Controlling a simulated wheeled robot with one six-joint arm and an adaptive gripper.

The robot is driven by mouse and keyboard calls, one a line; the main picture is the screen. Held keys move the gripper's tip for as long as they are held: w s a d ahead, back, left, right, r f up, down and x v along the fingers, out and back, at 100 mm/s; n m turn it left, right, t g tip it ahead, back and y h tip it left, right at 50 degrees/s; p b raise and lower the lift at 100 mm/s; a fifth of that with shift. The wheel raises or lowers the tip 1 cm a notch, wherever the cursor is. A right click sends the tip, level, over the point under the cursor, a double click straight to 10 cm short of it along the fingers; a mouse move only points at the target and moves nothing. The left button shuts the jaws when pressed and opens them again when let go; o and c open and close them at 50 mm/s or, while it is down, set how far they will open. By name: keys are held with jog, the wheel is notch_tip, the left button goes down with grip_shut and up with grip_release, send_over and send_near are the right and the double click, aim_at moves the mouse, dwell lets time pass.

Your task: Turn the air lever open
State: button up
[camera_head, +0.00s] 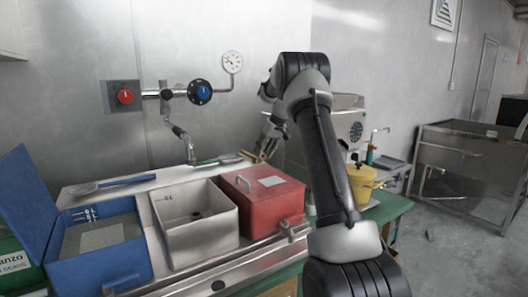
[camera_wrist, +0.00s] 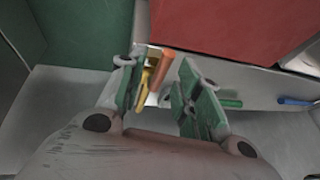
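My gripper (camera_wrist: 158,66) is open in the wrist view, its two green-padded fingers apart. A yellow piece (camera_wrist: 152,82) with an orange handle (camera_wrist: 166,66) shows in the gap between the fingers, closer to the left one. It may be the air lever, but I cannot tell for sure. A gap shows between it and the right finger. In the head view my gripper (camera_head: 262,142) is small and partly hidden by my arm, low over the back ledge behind the red box. A small yellow-brown part (camera_head: 250,157) shows by it.
The red box (camera_head: 262,210) stands in front of my gripper, beside a metal basin (camera_head: 198,225) and an open blue box (camera_head: 105,265). A blue-handled tool (camera_head: 125,181) and a green-handled tool (camera_head: 210,161) lie on the ledge. Wall pipes carry a red knob (camera_head: 125,96), blue knob (camera_head: 200,92) and gauge (camera_head: 232,61).

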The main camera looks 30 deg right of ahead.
jog(key=v, duration=1.2)
dwell(0.3)
